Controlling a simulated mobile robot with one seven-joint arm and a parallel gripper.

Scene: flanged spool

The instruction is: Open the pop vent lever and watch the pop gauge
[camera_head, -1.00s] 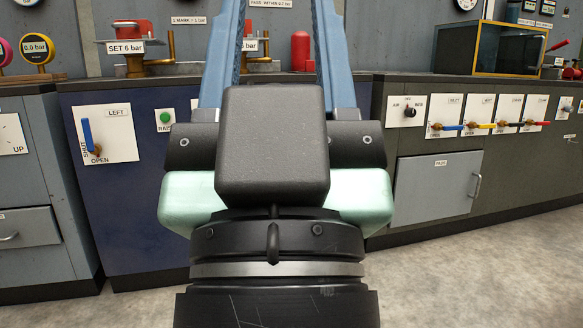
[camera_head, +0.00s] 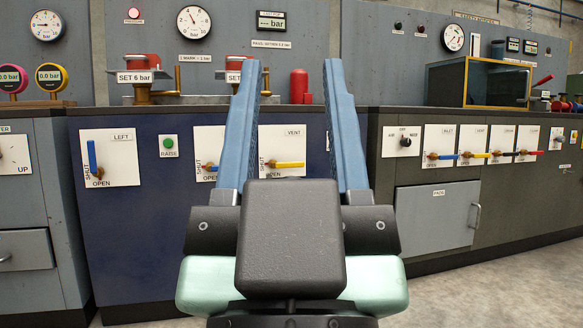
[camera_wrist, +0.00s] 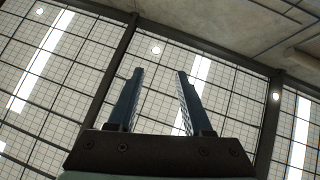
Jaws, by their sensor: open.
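The panel labelled VENT (camera_head: 282,140) is on the blue cabinet, seen partly between and behind my gripper's fingers. Its yellow lever (camera_head: 290,165) lies level, pointing right. A round dial gauge (camera_head: 193,23) is on the wall above the cabinet, over a "1 MARK = 1 bar" label. Its needle points up and slightly left. My gripper (camera_head: 291,80) is open and empty, fingers pointing up, apart from the panel. The wrist view shows its open fingers (camera_wrist: 158,100) against the ceiling.
A panel labelled LEFT (camera_head: 110,157) has a blue lever pointing up. A green RAISE button (camera_head: 168,143) is beside it. Another lever panel is partly hidden by my left finger. The right cabinet (camera_head: 385,190) has several coloured levers. Open floor (camera_head: 510,275) shows at lower right.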

